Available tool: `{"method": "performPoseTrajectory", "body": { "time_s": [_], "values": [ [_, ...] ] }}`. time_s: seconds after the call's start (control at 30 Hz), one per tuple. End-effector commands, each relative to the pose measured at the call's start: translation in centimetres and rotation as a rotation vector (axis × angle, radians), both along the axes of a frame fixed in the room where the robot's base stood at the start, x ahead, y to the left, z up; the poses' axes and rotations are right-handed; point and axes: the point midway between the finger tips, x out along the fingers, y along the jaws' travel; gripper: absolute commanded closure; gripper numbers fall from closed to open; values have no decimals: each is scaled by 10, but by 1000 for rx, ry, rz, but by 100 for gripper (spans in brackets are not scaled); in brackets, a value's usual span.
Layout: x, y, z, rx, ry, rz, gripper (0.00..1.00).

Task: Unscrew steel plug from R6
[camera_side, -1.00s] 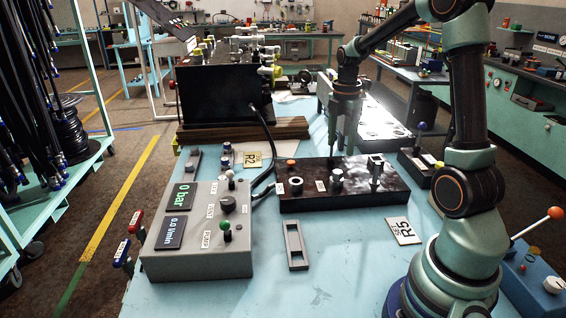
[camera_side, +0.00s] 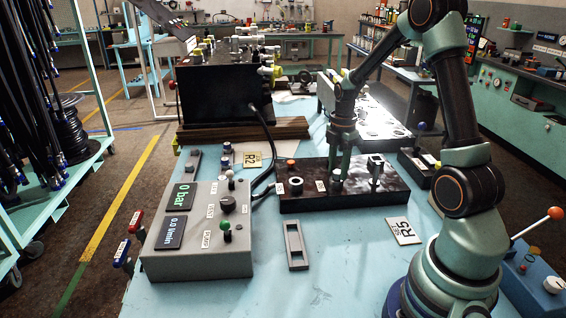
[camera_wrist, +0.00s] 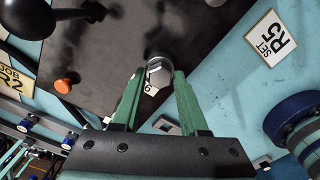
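The steel plug (camera_wrist: 159,72) has a hex head and stands in the black block in the wrist view, beside a label whose visible part reads 6. In the side view the plug (camera_side: 336,184) shows just below my fingers. My gripper (camera_wrist: 160,73) is pointed down, with its green fingertips on either side of the plug. The fingers look open, with narrow gaps to the head; contact is not clear. In the side view my gripper (camera_side: 341,170) is low over the block, and its fingers partly hide the plug.
The black block (camera_side: 300,205) also carries an orange cap (camera_side: 291,162), a ring-shaped port (camera_side: 296,186) and a taller fitting (camera_side: 376,168) close to the right of my gripper. A grey control box (camera_side: 195,255) stands at front left. The R5 card (camera_side: 403,231) lies on the table.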

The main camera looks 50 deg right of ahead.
Motion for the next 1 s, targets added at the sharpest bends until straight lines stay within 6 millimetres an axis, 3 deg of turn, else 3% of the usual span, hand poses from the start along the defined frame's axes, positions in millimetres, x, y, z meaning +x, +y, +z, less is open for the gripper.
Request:
{"method": "performPoseTrajectory", "body": {
  "time_s": [0.03,0.1,0.27,0.6,0.87,0.9,0.97,1.0],
  "values": [
    [0,0,0,0,0,0,80],
    [0,0,0,0,0,0,100],
    [0,0,0,0,0,18,100],
    [0,0,1,0,0,350,100],
    [0,0,1,0,0,380,100],
    [0,0,1,0,0,379,55],
    [0,0,1,0,0,379,32],
    [0,0,1,0,0,378,31]
  ]
}}
